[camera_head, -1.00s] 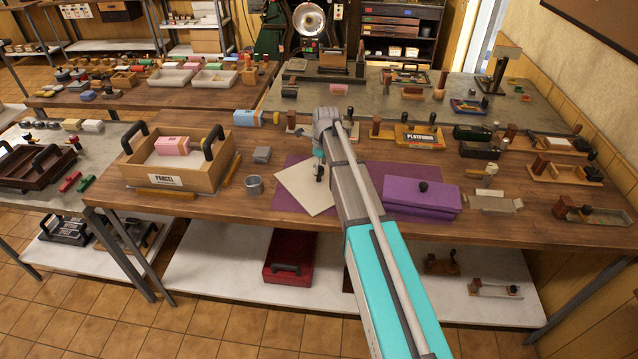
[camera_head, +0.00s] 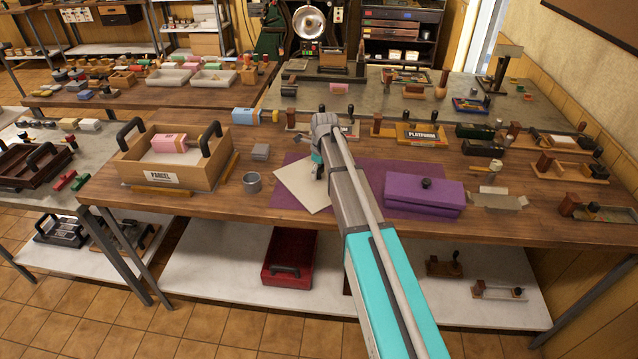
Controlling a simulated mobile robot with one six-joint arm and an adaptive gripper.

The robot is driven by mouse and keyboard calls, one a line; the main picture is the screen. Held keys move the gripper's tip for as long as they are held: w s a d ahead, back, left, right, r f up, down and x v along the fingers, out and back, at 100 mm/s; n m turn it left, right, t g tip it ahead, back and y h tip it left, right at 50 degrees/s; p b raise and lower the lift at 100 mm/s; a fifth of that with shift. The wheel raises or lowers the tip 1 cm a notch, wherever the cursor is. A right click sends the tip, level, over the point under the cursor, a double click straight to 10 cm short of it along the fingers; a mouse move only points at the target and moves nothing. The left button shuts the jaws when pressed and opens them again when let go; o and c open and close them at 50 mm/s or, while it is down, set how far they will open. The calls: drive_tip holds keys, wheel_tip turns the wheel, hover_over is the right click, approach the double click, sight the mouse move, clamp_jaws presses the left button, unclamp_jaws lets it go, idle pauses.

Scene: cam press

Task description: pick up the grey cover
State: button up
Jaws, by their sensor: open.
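A small grey block-like piece (camera_head: 260,152) lies on the wooden bench to the right of the parcel box. It is the likeliest grey cover, but I cannot tell for sure. A round grey cup-like piece (camera_head: 252,182) stands just in front of it. My gripper (camera_head: 318,173) is open and small in the view, pointing down above the pale square board (camera_head: 297,190). It is to the right of both grey pieces and apart from them. My arm hides part of the bench behind and right of the gripper.
A wooden parcel box (camera_head: 190,178) with black handles stands left of the grey pieces. A purple lidded box (camera_head: 415,195) with a black knob sits right of my arm. Several small fixtures line the bench's back and right.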

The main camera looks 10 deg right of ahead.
drive_tip(key=shift+f, duration=0.45)
idle(0.3)
clamp_jaws()
